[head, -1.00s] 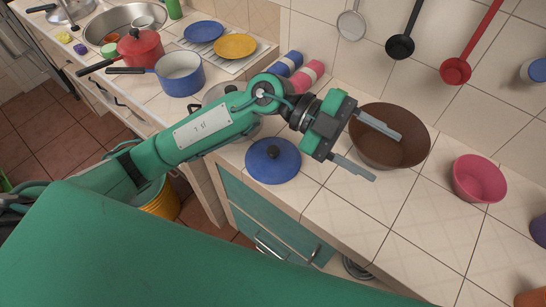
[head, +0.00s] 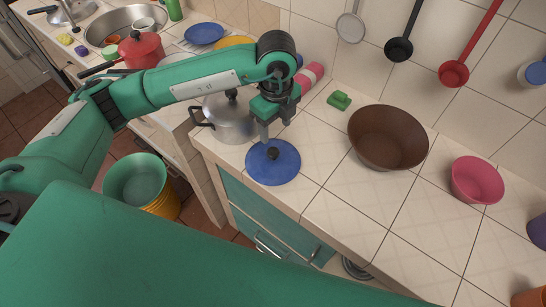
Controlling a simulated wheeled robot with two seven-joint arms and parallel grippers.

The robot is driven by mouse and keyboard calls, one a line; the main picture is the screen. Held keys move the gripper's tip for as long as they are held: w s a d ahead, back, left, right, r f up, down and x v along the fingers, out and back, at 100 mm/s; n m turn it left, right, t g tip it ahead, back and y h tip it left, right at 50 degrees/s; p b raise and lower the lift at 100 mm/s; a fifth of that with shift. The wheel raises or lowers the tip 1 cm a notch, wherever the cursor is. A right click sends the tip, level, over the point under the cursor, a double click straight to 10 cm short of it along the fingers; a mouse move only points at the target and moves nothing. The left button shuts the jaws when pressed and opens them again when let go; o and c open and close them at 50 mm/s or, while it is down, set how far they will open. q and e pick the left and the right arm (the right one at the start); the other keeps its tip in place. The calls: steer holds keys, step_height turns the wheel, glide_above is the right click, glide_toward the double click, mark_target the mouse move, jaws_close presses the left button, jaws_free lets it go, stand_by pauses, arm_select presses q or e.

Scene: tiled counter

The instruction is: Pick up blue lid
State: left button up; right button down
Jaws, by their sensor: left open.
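The blue lid (head: 284,170) lies flat near the front edge of the tiled counter, with its dark knob (head: 272,153) on top. My left gripper (head: 265,140) points down at the lid's far edge, just behind the knob in the picture. Its jaws are open and hold nothing. I cannot tell how high the fingertips are above the lid. My right gripper is out of view.
A grey metal pot (head: 232,122) stands close to the lid's left. A brown bowl (head: 390,140), a small green object (head: 339,100) and a pink bowl (head: 477,181) are to the right. Counter between lid and brown bowl is clear. Stacked buckets (head: 138,180) stand below.

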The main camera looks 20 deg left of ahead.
arm_select(q)
glide_above(273, 152)
steer(key=f, duration=0.4)
steer(key=shift+w+d+f+p, duration=0.1)
steer(key=shift+d+p, duration=0.15)
steer(key=shift+p, duration=0.1)
steer(key=shift+f, duration=0.2)
steer(key=f, duration=0.1)
steer(key=f+p, duration=0.1)
steer(key=f, duration=0.1)
steer(key=f+p, duration=0.1)
steer(key=shift+a+f, duration=0.15)
steer(key=shift+a, duration=0.1)
steer(key=shift+f, duration=0.25)
jaws_close()
